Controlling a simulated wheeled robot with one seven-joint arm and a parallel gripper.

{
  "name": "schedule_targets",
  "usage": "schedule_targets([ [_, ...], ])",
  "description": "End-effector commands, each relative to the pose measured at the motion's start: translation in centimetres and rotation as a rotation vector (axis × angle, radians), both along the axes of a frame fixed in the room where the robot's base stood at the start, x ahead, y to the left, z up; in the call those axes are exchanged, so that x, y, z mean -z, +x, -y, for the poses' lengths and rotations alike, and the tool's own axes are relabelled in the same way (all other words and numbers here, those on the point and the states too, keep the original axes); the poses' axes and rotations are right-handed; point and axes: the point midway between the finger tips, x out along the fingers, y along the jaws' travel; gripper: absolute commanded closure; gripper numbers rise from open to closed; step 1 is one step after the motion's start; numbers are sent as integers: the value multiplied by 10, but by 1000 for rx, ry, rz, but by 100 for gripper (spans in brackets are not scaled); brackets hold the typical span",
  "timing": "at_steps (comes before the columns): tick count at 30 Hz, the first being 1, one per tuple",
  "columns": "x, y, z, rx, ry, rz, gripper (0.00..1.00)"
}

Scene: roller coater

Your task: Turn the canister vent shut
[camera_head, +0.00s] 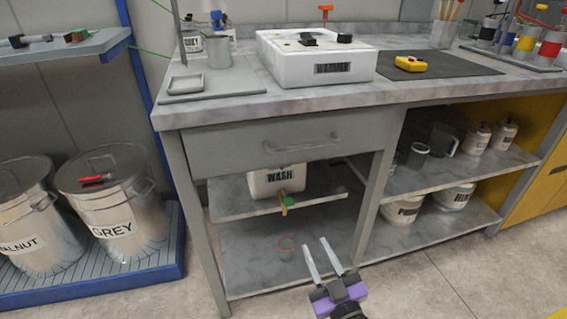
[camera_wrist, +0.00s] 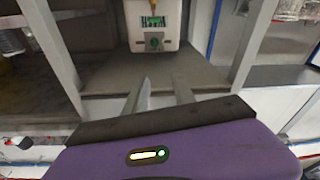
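The white canister (camera_head: 262,184) marked WASH stands on the shelf under the drawer. A tap with a green part (camera_head: 290,199) and a yellowish spout (camera_head: 284,209) is at its front, by the shelf edge. The drawer hides the canister's top in the head view, and I cannot make out a vent there. In the wrist view the canister (camera_wrist: 137,42) is top centre, with a small dark green round part (camera_wrist: 154,41) on it; I cannot tell if this is the vent. My gripper (camera_head: 315,242) is open and empty, in front of the lower shelf, apart from the canister.
A small red-rimmed cup (camera_head: 287,248) stands on the bottom shelf below the tap. The closed drawer (camera_head: 285,142) overhangs the canister. Bench legs flank the bay. Jars and tubs fill the right shelves. Metal bins (camera_head: 112,205) stand left. The floor in front is clear.

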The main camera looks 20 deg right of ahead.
Motion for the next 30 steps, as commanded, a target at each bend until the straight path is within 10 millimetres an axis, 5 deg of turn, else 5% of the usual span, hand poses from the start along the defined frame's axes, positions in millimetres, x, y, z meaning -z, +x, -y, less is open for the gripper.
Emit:
schedule_targets([
  [6, -49, 101, -3, 10, 5, 19, 69],
  [15, -81, 203, -5, 27, 54, -26, 69],
  [21, -29, 218, -1, 46, 119, -132, 69],
  [30, -26, 225, 0, 47, 210, -139, 69],
])
